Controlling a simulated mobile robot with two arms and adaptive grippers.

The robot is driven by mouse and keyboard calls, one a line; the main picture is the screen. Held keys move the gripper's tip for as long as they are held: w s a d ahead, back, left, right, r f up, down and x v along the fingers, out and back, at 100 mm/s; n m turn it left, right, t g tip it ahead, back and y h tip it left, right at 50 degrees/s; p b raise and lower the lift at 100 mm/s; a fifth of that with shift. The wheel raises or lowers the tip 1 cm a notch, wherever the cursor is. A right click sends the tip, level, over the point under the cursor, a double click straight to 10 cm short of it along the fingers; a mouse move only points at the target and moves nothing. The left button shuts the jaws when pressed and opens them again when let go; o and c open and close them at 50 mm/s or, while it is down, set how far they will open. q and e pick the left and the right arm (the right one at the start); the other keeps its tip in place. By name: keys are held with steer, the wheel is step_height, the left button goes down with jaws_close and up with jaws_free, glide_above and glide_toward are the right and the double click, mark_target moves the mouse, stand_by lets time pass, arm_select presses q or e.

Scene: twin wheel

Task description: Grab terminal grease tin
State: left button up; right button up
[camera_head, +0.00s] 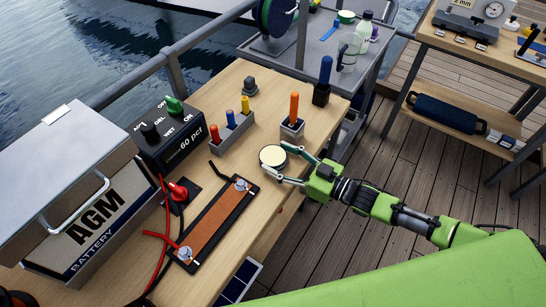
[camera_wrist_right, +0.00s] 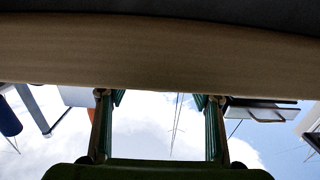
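A round tin with a pale cream lid and dark rim (camera_head: 272,156), which I take as the grease tin, stands near the right edge of the wooden bench. My right gripper (camera_head: 281,162) reaches in from the right, its two fingers apart on either side of the tin's near side. Whether they touch the tin cannot be told. In the right wrist view my right gripper (camera_wrist_right: 160,98) shows its fingers wide apart with sky between them; I cannot make out the tin there. My left gripper is not in view.
The bench (camera_head: 226,178) also holds an orange-handled tool in a block (camera_head: 292,125), a rack of coloured tools (camera_head: 231,130), an orange-brown strip on a black base (camera_head: 215,223), a black control box (camera_head: 168,136) and an AGM battery (camera_head: 95,218). A grey cart (camera_head: 270,52) stands behind.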

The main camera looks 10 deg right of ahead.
steer(key=c, duration=0.7)
steer(key=shift+r, duration=0.1)
